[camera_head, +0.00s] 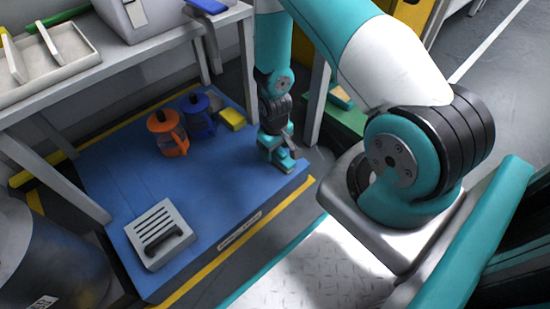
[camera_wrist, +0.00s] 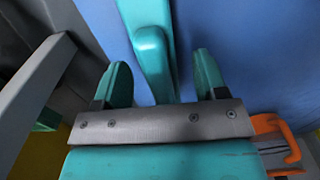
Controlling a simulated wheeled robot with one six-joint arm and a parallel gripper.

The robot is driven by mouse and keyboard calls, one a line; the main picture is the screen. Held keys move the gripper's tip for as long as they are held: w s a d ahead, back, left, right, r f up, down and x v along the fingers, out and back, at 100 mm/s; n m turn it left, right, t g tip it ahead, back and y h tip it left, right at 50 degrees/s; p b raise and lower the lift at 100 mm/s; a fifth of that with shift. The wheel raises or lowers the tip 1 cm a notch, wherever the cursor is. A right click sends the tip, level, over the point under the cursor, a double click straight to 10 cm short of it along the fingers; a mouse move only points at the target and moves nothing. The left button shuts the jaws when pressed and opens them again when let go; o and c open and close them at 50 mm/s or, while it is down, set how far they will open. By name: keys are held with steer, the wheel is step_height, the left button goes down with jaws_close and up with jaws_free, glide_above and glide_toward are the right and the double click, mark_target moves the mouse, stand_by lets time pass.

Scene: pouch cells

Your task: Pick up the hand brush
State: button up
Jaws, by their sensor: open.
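My gripper (camera_head: 281,157) is low over the right end of the blue mat, pointing down. In the wrist view its two teal fingers (camera_wrist: 160,72) stand apart. A long teal piece with a rounded end, which looks like the handle of the hand brush (camera_wrist: 152,55), lies between them, with a gap on both sides. Its far part runs out of the top of the wrist view, and no bristles show. In the head view I cannot clearly tell the brush from my gripper.
The blue mat (camera_head: 190,215) holds an orange jug (camera_head: 166,134), a blue jug (camera_head: 198,115), a yellow block (camera_head: 232,118) and a grey slotted tray (camera_head: 157,233). A grey table leg (camera_head: 315,103) stands close right of my gripper. The mat's middle is clear.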

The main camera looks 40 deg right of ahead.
step_height(320, 180, down, 2)
steer(key=shift+f+b, duration=0.1)
steer(key=shift+b, duration=0.25)
steer(key=c, duration=1.1)
steer(key=shift+r, duration=0.25)
step_height(320, 180, up, 20)
steer(key=p, duration=1.1)
steer(key=shift+f+p, duration=0.1)
steer(key=shift+p, duration=0.2)
